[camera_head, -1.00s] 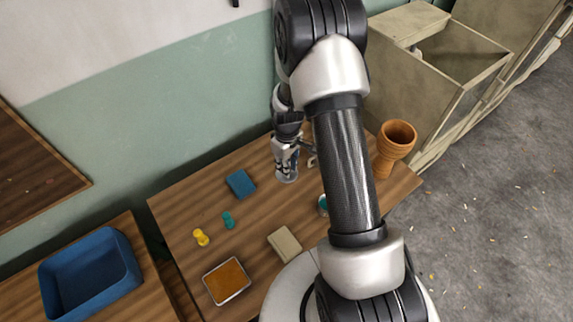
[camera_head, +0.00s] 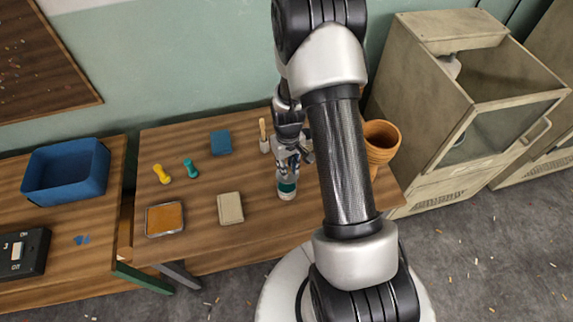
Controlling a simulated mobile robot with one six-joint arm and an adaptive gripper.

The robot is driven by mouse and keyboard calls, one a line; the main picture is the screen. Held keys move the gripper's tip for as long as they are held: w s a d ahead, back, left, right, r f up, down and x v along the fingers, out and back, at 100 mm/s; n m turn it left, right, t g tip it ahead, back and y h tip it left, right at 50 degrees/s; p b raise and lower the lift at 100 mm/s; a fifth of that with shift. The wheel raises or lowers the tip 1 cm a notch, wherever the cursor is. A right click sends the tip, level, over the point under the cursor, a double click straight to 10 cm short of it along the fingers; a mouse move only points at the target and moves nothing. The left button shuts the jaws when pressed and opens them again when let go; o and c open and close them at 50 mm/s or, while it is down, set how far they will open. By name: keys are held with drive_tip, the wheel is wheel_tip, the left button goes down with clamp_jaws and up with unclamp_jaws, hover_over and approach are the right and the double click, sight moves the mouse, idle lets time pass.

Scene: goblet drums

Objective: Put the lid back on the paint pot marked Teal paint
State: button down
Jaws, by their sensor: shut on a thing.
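A small pot with a teal band (camera_head: 286,187) stands upright near the middle of the table's front part. Its marking is too small to read. My gripper (camera_head: 287,173) points down directly over this pot and is shut on a small pale thing that looks like the lid. The fingers hide most of the lid, and I cannot tell whether it touches the pot's rim.
A blue bin (camera_head: 66,172) stands left.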

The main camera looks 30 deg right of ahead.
drive_tip(key=shift+w+a+f+b, duration=0.1)
drive_tip(key=shift+f+b, duration=0.3)
drive_tip(key=shift+f, duration=0.3)
drive_tip(key=shift+f+b, duration=1.8)
drive_tip(key=shift+f, duration=0.7)
drive_tip(key=shift+f, duration=0.15)
drive_tip(key=c, duration=1.4)
unclamp_jaws()
drive_tip(key=shift+o, duration=0.3)
drive_tip(key=o, duration=0.4)
